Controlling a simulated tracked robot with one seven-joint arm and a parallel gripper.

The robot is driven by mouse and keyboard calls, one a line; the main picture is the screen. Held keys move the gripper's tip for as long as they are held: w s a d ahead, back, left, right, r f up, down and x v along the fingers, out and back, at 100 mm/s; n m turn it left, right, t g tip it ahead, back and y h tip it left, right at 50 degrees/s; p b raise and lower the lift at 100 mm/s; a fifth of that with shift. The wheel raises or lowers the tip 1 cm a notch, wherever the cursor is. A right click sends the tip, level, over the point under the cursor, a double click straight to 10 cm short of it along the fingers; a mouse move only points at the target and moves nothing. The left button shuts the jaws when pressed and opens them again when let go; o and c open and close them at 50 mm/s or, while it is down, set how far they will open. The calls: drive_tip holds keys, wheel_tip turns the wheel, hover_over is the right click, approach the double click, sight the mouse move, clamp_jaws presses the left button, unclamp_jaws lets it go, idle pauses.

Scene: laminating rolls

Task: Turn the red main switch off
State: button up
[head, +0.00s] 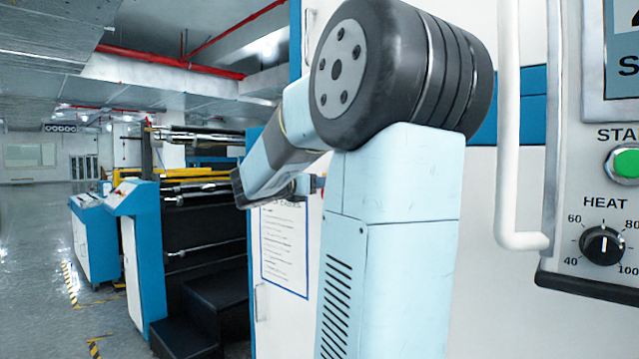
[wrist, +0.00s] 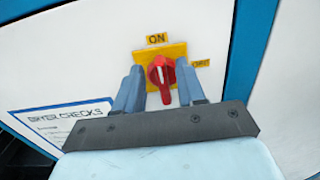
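The red main switch (wrist: 161,74) sits on a yellow plate (wrist: 178,51) on a white panel in the wrist view. An ON label (wrist: 157,39) is above it and an OFF label (wrist: 201,64) is to its right. The switch's white mark points roughly up, toward ON. My gripper (wrist: 159,74) is open, with one blue-grey finger on each side of the red handle. I cannot tell whether either finger touches it. In the head view my arm hides most of the switch area.
A framed checks sheet (wrist: 62,125) is on the panel left of the switch. In the head view a white vertical pipe handle (head: 508,130) and a control panel with a green button (head: 627,163) and heat knob (head: 604,245) are at right. Open floor (head: 35,270) lies at left.

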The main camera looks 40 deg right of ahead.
drive_tip(key=shift+c, duration=0.3)
clamp_jaws()
drive_tip(key=shift+m, duration=0.4)
drive_tip(key=shift+s+f+m, duration=0.3)
drive_tip(key=shift+f+m, duration=0.1)
drive_tip(key=shift+m, duration=2.45)
drive_tip(key=shift+s+f+m, duration=0.35)
drive_tip(key=shift+m, duration=2.55)
drive_tip(key=shift+s+f+m, duration=0.3)
drive_tip(key=shift+f+m, duration=0.1)
drive_tip(key=shift+m, duration=2.45)
